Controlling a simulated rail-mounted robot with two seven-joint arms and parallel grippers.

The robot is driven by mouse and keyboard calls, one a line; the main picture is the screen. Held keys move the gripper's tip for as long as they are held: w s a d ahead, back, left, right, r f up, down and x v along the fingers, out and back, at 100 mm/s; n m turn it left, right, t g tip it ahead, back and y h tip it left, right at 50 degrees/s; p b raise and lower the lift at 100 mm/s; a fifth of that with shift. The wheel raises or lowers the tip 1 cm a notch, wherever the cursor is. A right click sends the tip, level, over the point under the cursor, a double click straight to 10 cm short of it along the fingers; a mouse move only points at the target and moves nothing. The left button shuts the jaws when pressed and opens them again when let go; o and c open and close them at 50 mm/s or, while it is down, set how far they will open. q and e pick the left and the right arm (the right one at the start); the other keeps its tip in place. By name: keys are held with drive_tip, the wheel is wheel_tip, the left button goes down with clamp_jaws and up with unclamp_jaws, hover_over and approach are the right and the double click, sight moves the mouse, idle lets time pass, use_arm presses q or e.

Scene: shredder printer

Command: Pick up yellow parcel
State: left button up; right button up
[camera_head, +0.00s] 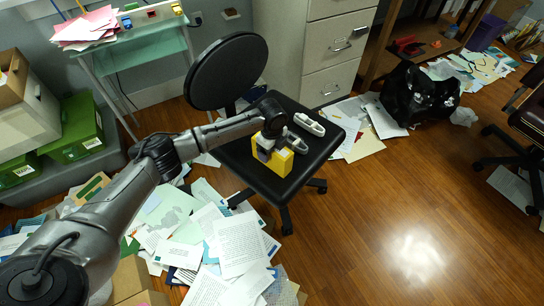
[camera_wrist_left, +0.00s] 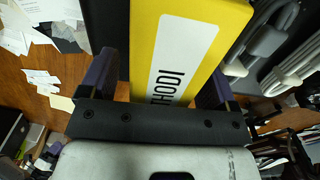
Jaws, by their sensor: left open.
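The yellow parcel (camera_head: 272,167) lies on the black seat of an office chair (camera_head: 335,137), near the seat's middle. It also shows in the left wrist view (camera_wrist_left: 145,35), with a white label bearing dark letters. My left gripper (camera_head: 270,148) is over the parcel from above. In the left wrist view its two purple fingers (camera_wrist_left: 158,82) stand apart, one on each side of the parcel's near end. I cannot tell whether either finger touches it. Part of the parcel is hidden behind my gripper in the head view. My right gripper is not in view.
Two pale objects, one (camera_head: 309,124) clear and one (camera_head: 298,144) partly hidden, lie beside the parcel. The chair's round backrest (camera_head: 226,70) rises behind my left arm. A filing cabinet (camera_head: 330,50) stands behind.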

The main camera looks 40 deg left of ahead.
use_arm(q)
drive_tip(key=shift+r, duration=0.1)
drive_tip(key=c, duration=1.2)
